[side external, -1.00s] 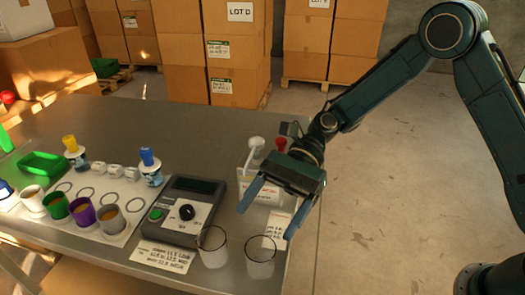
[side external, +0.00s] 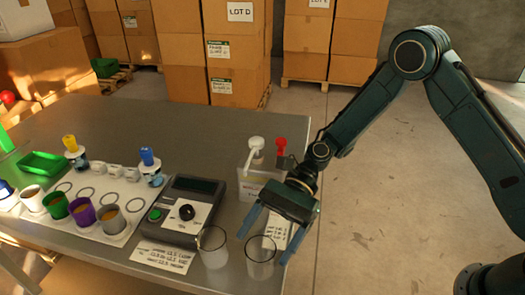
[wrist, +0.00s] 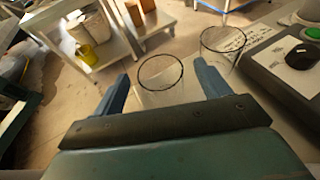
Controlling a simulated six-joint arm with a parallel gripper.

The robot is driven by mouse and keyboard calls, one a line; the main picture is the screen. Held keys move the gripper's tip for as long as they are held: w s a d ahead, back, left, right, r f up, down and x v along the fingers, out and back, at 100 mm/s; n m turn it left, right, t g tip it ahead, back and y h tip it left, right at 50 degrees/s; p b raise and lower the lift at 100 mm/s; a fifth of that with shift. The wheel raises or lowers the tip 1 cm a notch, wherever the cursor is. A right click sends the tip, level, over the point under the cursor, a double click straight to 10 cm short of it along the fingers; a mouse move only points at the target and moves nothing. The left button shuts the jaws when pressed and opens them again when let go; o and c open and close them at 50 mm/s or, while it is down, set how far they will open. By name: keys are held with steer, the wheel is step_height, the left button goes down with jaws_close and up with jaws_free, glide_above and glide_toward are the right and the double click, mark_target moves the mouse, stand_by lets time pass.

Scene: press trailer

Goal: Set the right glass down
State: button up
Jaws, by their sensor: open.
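Two clear glasses stand upright at the table's front right edge. The right glass (side external: 260,258) is at the corner, and the left glass (side external: 212,248) stands close beside it. My gripper (side external: 265,244) is open, its blue fingers pointing down toward the right glass, one on either side of its upper part. In the wrist view the right glass (wrist: 160,76) shows between the open fingers (wrist: 163,88), with space visible at its sides. The left glass (wrist: 221,45) stands outside the fingers there, to the right. I cannot tell whether any finger touches the right glass.
A grey device (side external: 186,208) with a black knob stands left of the glasses. A dispenser box (side external: 262,185) with white and red tops stands behind my gripper. Several coloured cups stand on a white tray (side external: 135,211) at left. The table's back is clear.

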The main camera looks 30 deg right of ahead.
mark_target(252, 262)
steer(key=shift+x, duration=2.15)
steer(key=c, duration=1.2)
steer(key=shift+r, duration=0.1)
step_height(252, 262, up, 20)
steer(key=shift+f, duration=0.1)
